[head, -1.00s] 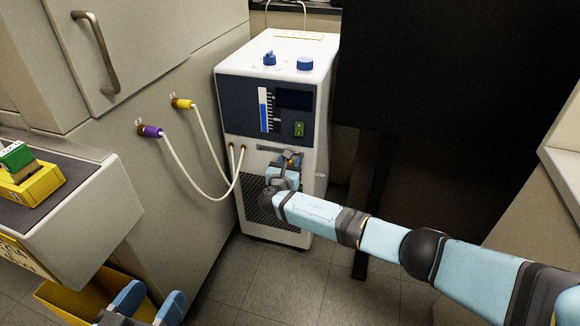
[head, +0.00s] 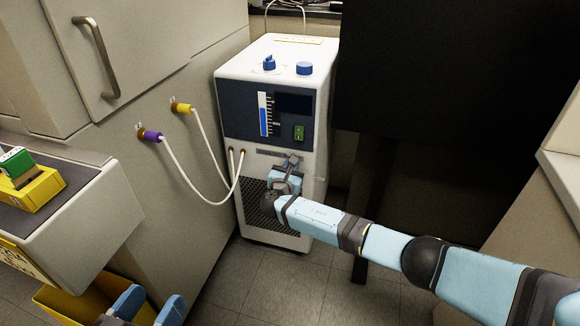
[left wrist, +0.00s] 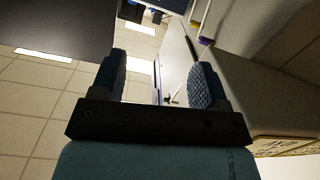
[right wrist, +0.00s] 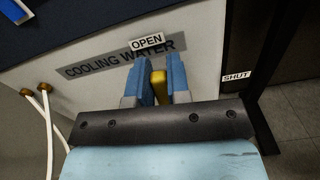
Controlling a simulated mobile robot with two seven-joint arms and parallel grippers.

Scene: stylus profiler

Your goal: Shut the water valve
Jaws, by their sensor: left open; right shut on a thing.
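The water valve's yellow handle (right wrist: 159,86) sits between the fingers of my right gripper (right wrist: 158,68) in the right wrist view. The gripper is shut on it, and the fingers cover most of the handle. The handle points up toward the OPEN label (right wrist: 147,41). The SHUT label (right wrist: 237,77) is to the right. In the head view my right gripper (head: 291,164) is at the front of the white chiller (head: 317,165), below the switch panel. My left gripper (head: 150,306) is open and empty at the bottom left; it also shows in the left wrist view (left wrist: 160,70).
Two white hoses run from the chiller to a purple fitting (head: 150,135) and a yellow fitting (head: 182,108) on the cabinet left of it. A yellow bin (head: 60,302) is beside my left gripper. A dark panel (head: 440,90) stands to the chiller's right.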

